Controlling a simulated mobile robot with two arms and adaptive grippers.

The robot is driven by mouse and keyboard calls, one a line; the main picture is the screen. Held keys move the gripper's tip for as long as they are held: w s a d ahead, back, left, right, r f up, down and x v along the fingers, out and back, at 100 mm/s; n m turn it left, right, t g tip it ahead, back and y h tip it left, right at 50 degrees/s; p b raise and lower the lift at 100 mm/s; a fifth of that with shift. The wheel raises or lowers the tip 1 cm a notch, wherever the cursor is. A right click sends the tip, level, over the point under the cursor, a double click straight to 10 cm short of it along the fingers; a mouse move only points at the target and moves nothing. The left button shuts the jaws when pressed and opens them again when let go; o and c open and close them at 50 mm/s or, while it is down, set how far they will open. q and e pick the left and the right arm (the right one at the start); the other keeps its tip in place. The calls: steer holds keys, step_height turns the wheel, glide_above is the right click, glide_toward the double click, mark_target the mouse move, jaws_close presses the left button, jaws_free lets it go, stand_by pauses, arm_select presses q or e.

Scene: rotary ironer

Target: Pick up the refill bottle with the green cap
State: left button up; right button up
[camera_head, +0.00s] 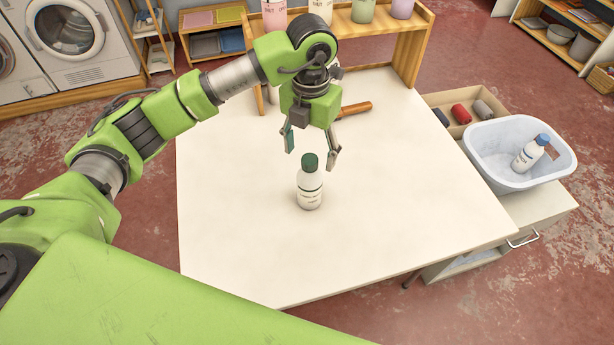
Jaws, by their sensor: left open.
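The refill bottle with the green cap (310,188) stands upright on the white table (230,240). It has a white body with a label and a dark green cap. My left gripper (312,160) hangs above and around the cap's level, fingers pointing down and spread apart. One finger is to the left of the cap and the other to its right. I cannot tell from this view whether the fingers are in line with the cap in depth. Nothing is held. My right gripper is not in view.
A white basin (485,162) at the right holds a similar bottle with a blue cap (529,153). A brown-handled object (355,109) lies behind my gripper. A wooden shelf (410,50) with several containers stands at the table's back. The table's front and left are clear.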

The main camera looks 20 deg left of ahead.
mark_target(310, 182)
arm_select(q)
steer(key=f, duration=0.5)
steer(key=shift+s+d+f+p, duration=0.1)
steer(key=shift+s+f+p, duration=0.1)
steer(key=shift+f+p, duration=0.2)
steer(key=shift+f, duration=0.5)
steer(key=f+p, duration=0.1)
steer(key=f, duration=0.2)
steer(key=shift+s+d+f+p, duration=0.1)
steer(key=shift+s+f+p, duration=0.1)
steer(key=shift+f+p, duration=0.15)
steer(key=shift+f, duration=0.55)
steer(key=c, duration=1.1)
steer(key=shift+c, duration=0.5)
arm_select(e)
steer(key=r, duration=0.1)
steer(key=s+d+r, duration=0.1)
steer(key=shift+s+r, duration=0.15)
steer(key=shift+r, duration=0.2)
